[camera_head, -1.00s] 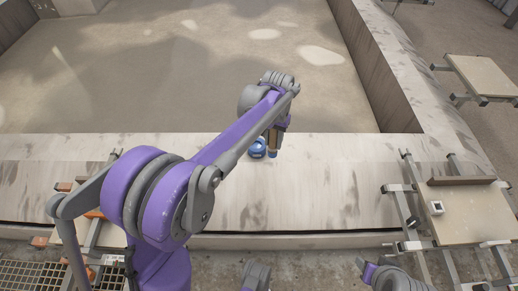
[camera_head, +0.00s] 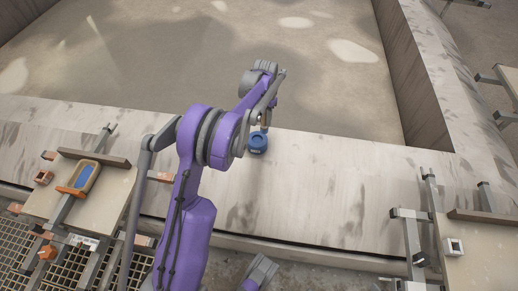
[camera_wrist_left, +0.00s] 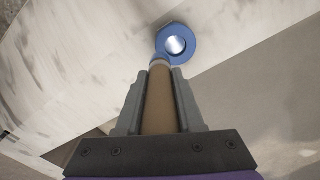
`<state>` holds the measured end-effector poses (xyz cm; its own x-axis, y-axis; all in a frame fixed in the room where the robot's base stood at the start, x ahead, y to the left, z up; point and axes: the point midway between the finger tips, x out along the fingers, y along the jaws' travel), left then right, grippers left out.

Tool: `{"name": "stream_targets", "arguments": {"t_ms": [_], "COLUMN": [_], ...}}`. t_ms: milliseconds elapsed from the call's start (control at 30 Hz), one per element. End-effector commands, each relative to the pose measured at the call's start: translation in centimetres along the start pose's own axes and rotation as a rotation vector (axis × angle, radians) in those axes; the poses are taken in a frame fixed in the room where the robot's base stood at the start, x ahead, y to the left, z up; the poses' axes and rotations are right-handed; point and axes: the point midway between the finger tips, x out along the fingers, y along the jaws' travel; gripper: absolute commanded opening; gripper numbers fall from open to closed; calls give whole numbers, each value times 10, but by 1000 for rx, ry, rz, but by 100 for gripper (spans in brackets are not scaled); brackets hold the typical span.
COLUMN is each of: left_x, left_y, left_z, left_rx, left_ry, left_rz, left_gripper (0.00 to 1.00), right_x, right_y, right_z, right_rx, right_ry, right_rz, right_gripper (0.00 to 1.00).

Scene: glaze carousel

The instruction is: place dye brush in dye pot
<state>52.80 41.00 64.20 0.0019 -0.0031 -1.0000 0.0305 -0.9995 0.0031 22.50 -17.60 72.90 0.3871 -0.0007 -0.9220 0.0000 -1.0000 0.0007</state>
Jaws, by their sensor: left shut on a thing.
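The dye pot (camera_head: 257,143) is a blue round pot standing on the pale ledge. In the left wrist view its blue rim and bright opening (camera_wrist_left: 177,43) show just beyond the brush. My left gripper (camera_head: 264,120) is above the pot's far side. It is shut on the dye brush, whose tan handle (camera_wrist_left: 158,100) lies between the fingers (camera_wrist_left: 158,98). The brush has a pale band and a blue tip. The tip overlaps the pot's lower left rim in the left wrist view; I cannot tell whether they touch. My right gripper is not in view.
A bench at the left holds an orange and blue tray (camera_head: 84,178) and an orange block (camera_head: 43,178). A bench at the right holds a small white cube (camera_head: 453,247). The ledge (camera_head: 330,190) is clear to the right of the pot.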

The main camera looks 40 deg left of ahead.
Motion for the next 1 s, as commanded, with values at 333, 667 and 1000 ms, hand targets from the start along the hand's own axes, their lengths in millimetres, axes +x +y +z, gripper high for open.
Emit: {"name": "stream_targets", "arguments": {"t_ms": [333, 667, 1000], "left_x": [43, 93, 128], "left_y": [-36, -36, -36], "left_z": [1, 1, 1], "left_rx": [-2, -3, -3], "left_ry": [3, 3, 3], "left_rz": [-2, -2, -2], "left_gripper": [0, 0, 0], "right_x": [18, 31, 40], "right_y": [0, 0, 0], "right_z": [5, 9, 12], "right_rx": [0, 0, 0], "right_ry": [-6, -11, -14], "right_rz": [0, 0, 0], "right_gripper": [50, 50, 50]}}
